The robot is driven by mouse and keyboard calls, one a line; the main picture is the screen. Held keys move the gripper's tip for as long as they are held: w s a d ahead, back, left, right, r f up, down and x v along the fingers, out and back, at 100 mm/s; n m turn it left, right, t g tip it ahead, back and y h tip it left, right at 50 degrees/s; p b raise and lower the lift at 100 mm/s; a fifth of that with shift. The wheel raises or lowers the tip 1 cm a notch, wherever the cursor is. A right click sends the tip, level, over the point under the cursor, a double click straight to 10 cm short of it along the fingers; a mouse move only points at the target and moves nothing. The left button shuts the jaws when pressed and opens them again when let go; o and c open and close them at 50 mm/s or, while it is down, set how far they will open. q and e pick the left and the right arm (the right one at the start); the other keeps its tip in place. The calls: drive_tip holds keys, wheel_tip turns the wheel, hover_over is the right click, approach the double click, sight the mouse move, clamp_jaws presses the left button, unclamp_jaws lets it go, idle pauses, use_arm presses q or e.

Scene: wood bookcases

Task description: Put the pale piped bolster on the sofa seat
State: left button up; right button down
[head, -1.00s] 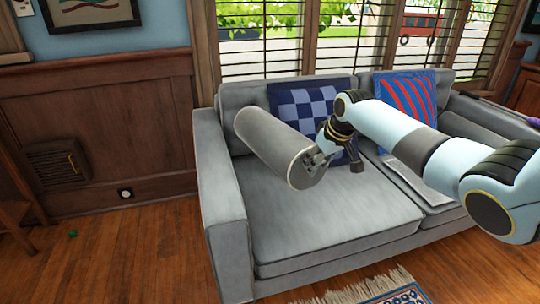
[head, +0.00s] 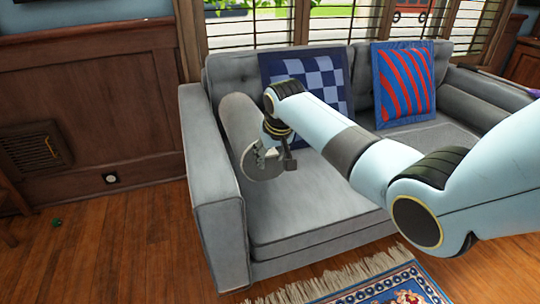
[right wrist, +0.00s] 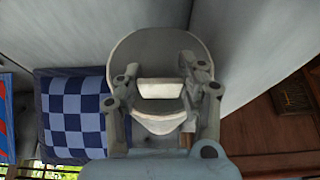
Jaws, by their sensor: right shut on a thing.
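The grey bolster with pale piping (head: 238,118) is at the left end of the grey sofa, between its left arm and the checked cushion. Its round near end (head: 252,166) faces me, over or on the sofa seat (head: 310,200); I cannot tell whether it touches. My right gripper (head: 272,160) is shut on that near end. In the right wrist view the bolster's end (right wrist: 160,45) shows between the fingers of my right gripper (right wrist: 162,88). The bolster's underside is hidden. My left gripper is not in view.
A blue checked cushion (head: 312,75) and a red-and-blue striped cushion (head: 404,85) lean on the sofa back. The sofa's left arm (head: 215,180) stands close to the bolster. The front of the left seat is clear. A fringed rug (head: 390,290) lies on the floor in front.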

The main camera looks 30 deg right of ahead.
use_arm(q)
wheel_tip(320, 180, down, 8)
drive_tip(key=w+a+b, duration=0.2)
drive_tip(key=b, duration=0.7)
drive_tip(key=shift+r, duration=0.15)
use_arm(e)
wheel_tip(320, 180, down, 13)
drive_tip(key=shift+f, duration=0.15)
use_arm(q)
drive_tip(key=shift+a, duration=0.1)
use_arm(e)
drive_tip(key=c, duration=0.7)
unclamp_jaws()
use_arm(q)
drive_tip(key=shift+s+a, duration=0.1)
use_arm(e)
drive_tip(key=v, duration=1.2)
